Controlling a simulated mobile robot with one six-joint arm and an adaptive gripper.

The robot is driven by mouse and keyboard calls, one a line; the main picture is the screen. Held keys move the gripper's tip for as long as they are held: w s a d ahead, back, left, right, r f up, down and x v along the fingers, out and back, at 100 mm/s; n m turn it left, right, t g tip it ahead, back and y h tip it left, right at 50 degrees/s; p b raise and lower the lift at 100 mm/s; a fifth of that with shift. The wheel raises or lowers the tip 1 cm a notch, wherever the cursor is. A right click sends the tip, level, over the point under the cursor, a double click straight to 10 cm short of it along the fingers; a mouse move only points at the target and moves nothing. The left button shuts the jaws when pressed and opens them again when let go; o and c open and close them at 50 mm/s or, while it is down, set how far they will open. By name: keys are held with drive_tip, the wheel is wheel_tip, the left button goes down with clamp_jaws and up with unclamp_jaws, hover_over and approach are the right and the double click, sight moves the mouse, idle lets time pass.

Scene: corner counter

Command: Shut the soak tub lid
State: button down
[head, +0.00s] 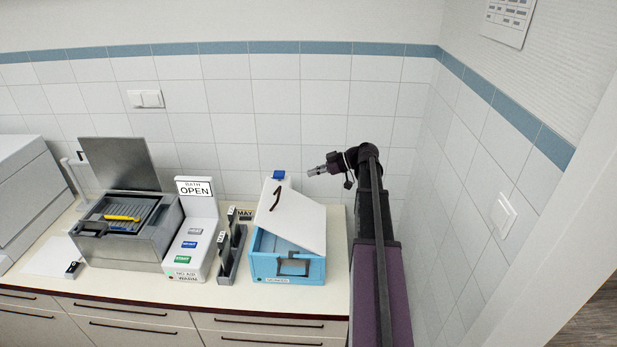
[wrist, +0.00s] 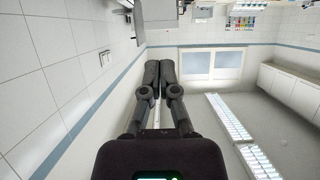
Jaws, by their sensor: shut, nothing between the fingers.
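The soak tub appears to be the light blue box (head: 262,265) at the right end of the counter in the head view, with a dark front latch or handle and a small label. Its white lid (head: 300,215) stands tilted and partly open, with a dark handle on it. Light blue inside shows below the lid. My gripper (head: 312,172) is in the air above and right of the lid, apart from it, pointing left. In the wrist view my gripper (wrist: 158,75) has its fingers together with nothing between them; the tub is not in that view.
A grey bath (head: 155,240) with its lid (head: 120,163) raised stands left, a yellow item on it. Between them are a white panel (head: 197,228) reading OPEN and dark upright holders (head: 232,252). A tiled wall runs behind; another wall is close right of my arm.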

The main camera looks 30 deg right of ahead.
drive_tip(key=shift+s+d+f+b+x, duration=0.15)
drive_tip(key=shift+f+b+x, duration=0.25)
drive_tip(key=shift+b+x, duration=1.2)
drive_tip(key=shift+s+d+f+b+x, duration=0.15)
drive_tip(key=shift+f+b+x, duration=0.45)
drive_tip(key=shift+x, duration=1.75)
drive_tip(key=shift+s+d+f+b+x, duration=0.15)
drive_tip(key=shift+f+b+x, duration=0.1)
drive_tip(key=shift+b+x, duration=1.4)
drive_tip(key=shift+w+a+f+p, duration=0.2)
drive_tip(key=shift+w+a+p, duration=0.1)
drive_tip(key=shift+w, duration=0.05)
